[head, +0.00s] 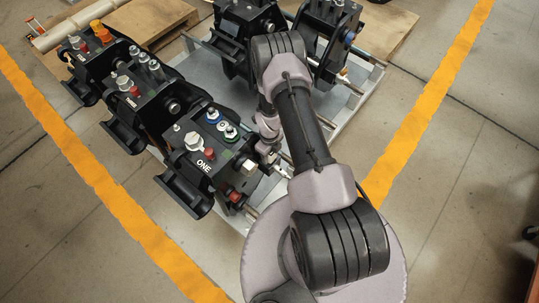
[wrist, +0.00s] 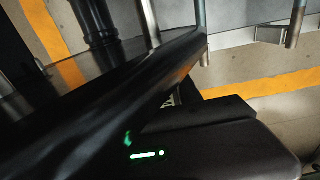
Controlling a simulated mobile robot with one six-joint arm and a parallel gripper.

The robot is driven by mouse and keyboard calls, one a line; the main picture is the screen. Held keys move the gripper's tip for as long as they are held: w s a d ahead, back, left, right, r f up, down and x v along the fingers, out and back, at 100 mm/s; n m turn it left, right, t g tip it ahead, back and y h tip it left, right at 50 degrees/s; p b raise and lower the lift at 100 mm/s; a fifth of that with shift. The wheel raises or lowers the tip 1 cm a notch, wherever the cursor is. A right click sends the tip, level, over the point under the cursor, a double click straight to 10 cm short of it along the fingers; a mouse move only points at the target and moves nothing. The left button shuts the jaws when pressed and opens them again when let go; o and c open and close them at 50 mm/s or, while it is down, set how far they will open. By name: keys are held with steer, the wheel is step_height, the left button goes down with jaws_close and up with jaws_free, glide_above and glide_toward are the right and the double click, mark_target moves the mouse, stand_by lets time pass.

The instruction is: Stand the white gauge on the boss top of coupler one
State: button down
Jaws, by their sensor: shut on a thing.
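Coupler one (head: 203,158) is the black block marked ONE, at the front of the left row in the head view. Its top carries a silver hex fitting, blue and green ringed fittings and a small red part. My gripper (head: 267,158) is small and partly hidden by my arm, close to the right end of coupler one. A pale, blocky piece, seemingly the white gauge (head: 249,166), is at the gripper's jaws, beside that end. I cannot tell whether it touches the coupler or stands on a boss. The wrist view does not show the gauge clearly.
More black couplers (head: 140,92) stand behind coupler one, and others (head: 332,35) at the back right. They sit on a grey metal rack (head: 199,65) with protruding rods. Orange floor lines (head: 120,210) run along both sides. Dark surfaces fill much of the wrist view.

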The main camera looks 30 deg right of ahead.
steer(key=shift+f, duration=0.15)
steer(key=c, duration=0.8)
jaws_free()
